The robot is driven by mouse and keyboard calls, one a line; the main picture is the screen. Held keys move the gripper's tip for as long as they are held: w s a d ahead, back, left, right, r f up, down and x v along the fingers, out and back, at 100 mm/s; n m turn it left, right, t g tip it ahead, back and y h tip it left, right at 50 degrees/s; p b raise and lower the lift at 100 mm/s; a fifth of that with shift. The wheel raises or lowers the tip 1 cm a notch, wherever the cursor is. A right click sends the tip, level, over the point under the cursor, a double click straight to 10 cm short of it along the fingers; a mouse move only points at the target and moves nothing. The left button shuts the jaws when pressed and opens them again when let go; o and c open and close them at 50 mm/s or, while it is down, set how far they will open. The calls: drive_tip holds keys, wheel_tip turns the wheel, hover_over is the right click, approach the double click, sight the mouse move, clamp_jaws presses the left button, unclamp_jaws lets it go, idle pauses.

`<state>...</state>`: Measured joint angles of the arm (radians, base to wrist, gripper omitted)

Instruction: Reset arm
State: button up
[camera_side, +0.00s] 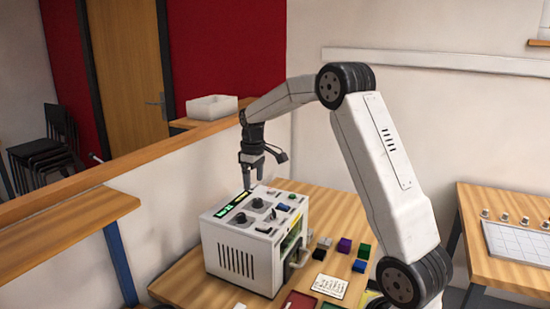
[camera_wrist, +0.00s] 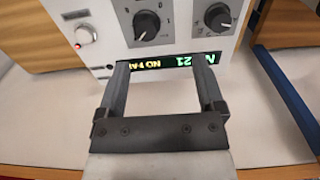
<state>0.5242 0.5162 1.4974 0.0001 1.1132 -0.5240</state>
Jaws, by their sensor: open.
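My gripper (camera_side: 252,180) hangs pointing down just above the back left of the top panel of a white laser marker box (camera_side: 236,255). In the wrist view my gripper (camera_wrist: 162,72) has its two dark fingers apart with nothing between them. Beyond the fingers I see the panel's green lit display (camera_wrist: 190,62), a black dial (camera_wrist: 147,24) and a second dial (camera_wrist: 218,17). I cannot tell whether the fingertips touch the panel. A door with a handle (camera_side: 300,257) is on the box's right side.
Several small coloured blocks, among them a purple block (camera_side: 344,245), lie on the wooden table (camera_side: 330,205) right of the box. A written card (camera_side: 330,287) and coloured trays (camera_side: 299,300) lie in front. A low wall (camera_side: 150,190) stands behind.

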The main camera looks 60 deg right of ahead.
drive_tip(key=s+a+f+t, duration=0.1)
drive_tip(key=s+a+f, duration=0.1)
drive_tip(key=a, duration=0.6)
drive_tip(key=s+a+f, duration=0.2)
drive_tip(key=s+a, duration=0.1)
drive_tip(key=a, duration=0.4)
drive_tip(key=s+a+f+t, duration=0.1)
drive_tip(key=s+a+f, duration=0.4)
drive_tip(key=s+a, duration=0.5)
drive_tip(key=shift+s+a, duration=0.15)
drive_tip(key=shift+s, duration=0.2)
drive_tip(key=shift+w, duration=0.1)
